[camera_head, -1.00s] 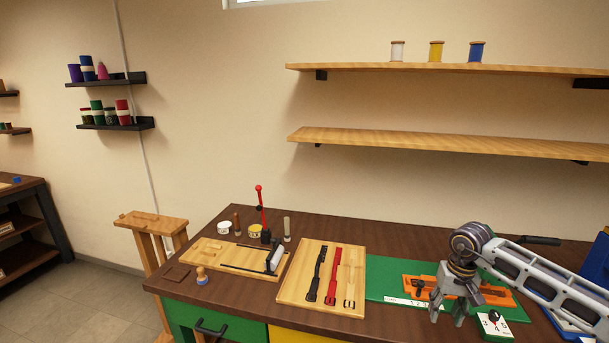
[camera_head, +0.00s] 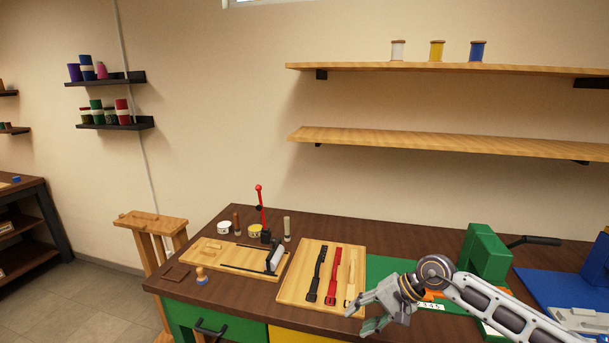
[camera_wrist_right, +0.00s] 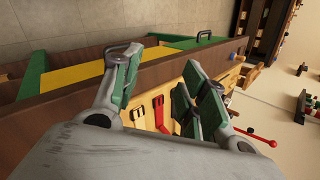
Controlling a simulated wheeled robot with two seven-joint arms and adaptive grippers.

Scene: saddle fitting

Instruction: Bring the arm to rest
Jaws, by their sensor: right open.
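My right gripper (camera_head: 362,316) is open and empty. In the head view it hangs over the front edge of the workbench (camera_head: 215,283), its fingers pointing left, just right of the wooden board with straps (camera_head: 290,286). In the right wrist view its fingers (camera_wrist_right: 160,90) stand apart with nothing between them. My right arm reaches in from the lower right and covers part of the green mat (camera_head: 385,267) and the orange fixture on it. My left gripper is not in view.
A black, a red and a pale strap lie on the board. A wooden press with a red-knobbed lever (camera_head: 262,210) stands left. A green machine (camera_head: 485,252) with a black handle stands behind my arm. A blue mat (camera_head: 550,290) lies right. Wall shelves are above.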

